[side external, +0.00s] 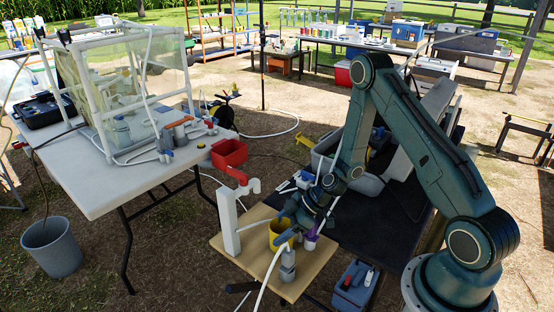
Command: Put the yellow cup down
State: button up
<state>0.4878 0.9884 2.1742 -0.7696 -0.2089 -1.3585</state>
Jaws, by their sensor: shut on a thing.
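The yellow cup (276,231) is upright at the wooden stand (254,279), just right of a white post with a spout and red handle (229,222). My gripper (287,233) is at the cup's right side and shut on it. The fingers and wrist hide part of the cup's right side. I cannot tell whether the cup's base touches the wood.
A grey bottle (288,264) stands close in front of the cup. A purple-and-white item (310,238) is just right of my gripper. A white hose (269,275) crosses the stand's front.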

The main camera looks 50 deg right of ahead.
notch_tip(320, 180, up, 19)
jog(key=shift+r, duration=0.2)
dwell(0.7)
dwell(0.5)
jog(key=w+d+f+n+g+y, duration=0.1)
jog(key=w+d+f+n+g, duration=0.1)
jog(key=d+f, duration=0.45)
jog(key=w+d+f+n+g+y, duration=0.1)
jog(key=w+d+f+n, duration=0.15)
jog(key=d+f, duration=0.4)
jog(key=shift+w+a+f, duration=0.7)
jog(key=shift+a+f, duration=0.05)
jog(key=shift+a, duration=0.75)
jog(key=shift+w+a+f, duration=0.7)
jog(key=shift+a, duration=0.8)
jog(key=shift+w+a+f, duration=0.7)
jog(key=shift+a+f, duration=0.05)
jog(key=shift+a, duration=0.75)
jog(key=x, duration=0.3)
jog(key=shift+a+r, duration=0.15)
jog(key=shift+r, duration=0.05)
jog(key=shift+w+a+f, duration=0.2)
jog(key=shift+a+f, duration=0.05)
jog(key=shift+f, duration=0.05)
jog(key=shift+f, duration=0.15)
